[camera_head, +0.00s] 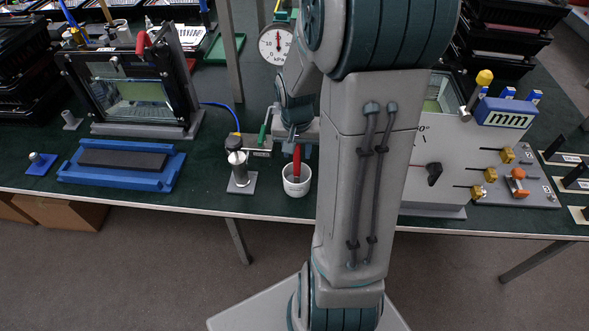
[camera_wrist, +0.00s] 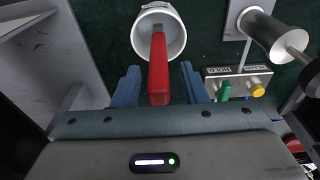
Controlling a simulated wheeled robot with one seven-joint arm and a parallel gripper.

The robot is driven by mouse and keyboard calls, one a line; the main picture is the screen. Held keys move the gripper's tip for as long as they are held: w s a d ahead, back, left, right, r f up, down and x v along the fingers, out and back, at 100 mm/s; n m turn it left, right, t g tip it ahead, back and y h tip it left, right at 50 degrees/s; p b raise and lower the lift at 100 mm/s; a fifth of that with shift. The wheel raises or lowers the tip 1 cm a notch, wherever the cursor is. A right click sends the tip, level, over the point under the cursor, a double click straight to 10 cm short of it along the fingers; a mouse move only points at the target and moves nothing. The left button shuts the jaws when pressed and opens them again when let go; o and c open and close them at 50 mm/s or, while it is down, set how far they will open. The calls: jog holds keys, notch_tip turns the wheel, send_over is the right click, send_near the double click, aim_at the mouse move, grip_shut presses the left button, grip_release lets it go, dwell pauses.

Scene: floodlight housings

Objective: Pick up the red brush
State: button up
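The red brush (camera_head: 297,162) stands upright in a white cup (camera_head: 297,187) near the front edge of the table. In the wrist view the red handle (camera_wrist: 158,72) points out of the cup (camera_wrist: 175,35) toward my gripper. My gripper (camera_wrist: 161,82) is open, with one blue-grey finger on each side of the handle and a gap on both sides. In the head view my gripper (camera_head: 302,150) is just above the cup, partly hidden by my arm.
A metal cylinder on a grey plate (camera_head: 241,182) stands just left of the cup. A small block with green and yellow knobs (camera_wrist: 238,86) is close by. A grey panel box (camera_head: 430,165) stands to the right. A blue tray (camera_head: 122,165) lies further left.

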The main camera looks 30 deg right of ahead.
grip_shut()
notch_tip(320, 180, up, 10)
jog(key=shift+r, duration=0.1)
dwell(0.4)
dwell(0.3)
